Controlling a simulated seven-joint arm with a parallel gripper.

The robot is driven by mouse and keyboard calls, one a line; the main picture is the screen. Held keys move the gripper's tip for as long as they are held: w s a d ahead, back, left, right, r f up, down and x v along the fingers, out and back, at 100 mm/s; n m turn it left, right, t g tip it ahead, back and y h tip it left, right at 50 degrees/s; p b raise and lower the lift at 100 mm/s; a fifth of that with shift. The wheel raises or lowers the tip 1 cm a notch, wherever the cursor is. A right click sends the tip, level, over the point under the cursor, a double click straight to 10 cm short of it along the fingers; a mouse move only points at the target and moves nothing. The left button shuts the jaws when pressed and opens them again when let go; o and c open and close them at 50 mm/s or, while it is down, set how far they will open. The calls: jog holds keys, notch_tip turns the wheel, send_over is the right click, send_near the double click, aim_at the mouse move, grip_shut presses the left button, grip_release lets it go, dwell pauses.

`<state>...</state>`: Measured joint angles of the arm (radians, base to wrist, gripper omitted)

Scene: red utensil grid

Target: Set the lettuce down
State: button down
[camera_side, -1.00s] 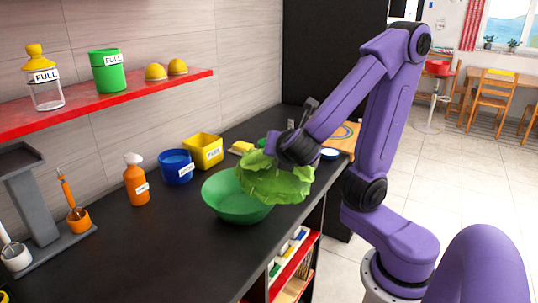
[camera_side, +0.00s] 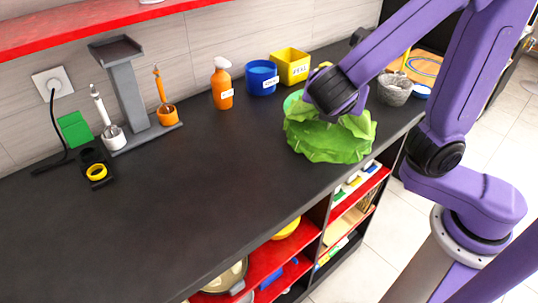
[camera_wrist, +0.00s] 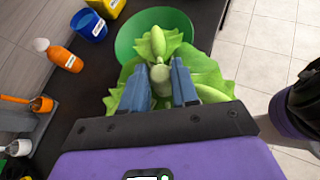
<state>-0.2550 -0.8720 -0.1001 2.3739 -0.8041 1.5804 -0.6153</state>
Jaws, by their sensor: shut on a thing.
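The lettuce (camera_side: 330,140) is a leafy light-green head near the counter's front edge in the side view. My gripper (camera_side: 330,112) comes down on it from above, and its fingertips are hidden by the leaves. In the wrist view my gripper (camera_wrist: 160,82) has its two blue-grey fingers on either side of the lettuce's pale stalk, with leaves (camera_wrist: 205,80) spreading around them. The gripper is shut on the lettuce. I cannot tell whether the lettuce touches the counter.
A green bowl (camera_wrist: 126,42) is just beyond the lettuce, mostly hidden in the side view (camera_side: 291,101). A blue container (camera_side: 262,80), yellow box (camera_side: 291,68) and orange spray bottle (camera_side: 221,88) stand along the wall.

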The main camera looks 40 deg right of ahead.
aim_at(322, 130)
jog(key=a, duration=0.2)
jog(key=s+a, duration=0.1)
jog(key=a, duration=0.1)
jog(key=shift+f, duration=0.15)
jog(key=shift+a+f, duration=0.1)
jog(key=shift+a, duration=0.05)
jog(key=w+a+f, duration=0.2)
jog(key=w+f, duration=0.4)
jog(key=w+a+f, duration=0.3)
jog(key=w+f, duration=0.3)
jog(key=f, duration=0.1)
jog(key=shift+w+a, duration=0.25)
jog(key=shift+w, duration=0.1)
jog(key=c, duration=0.8)
grip_release()
jog(key=shift+f, duration=0.1)
jog(key=shift+c, duration=0.2)
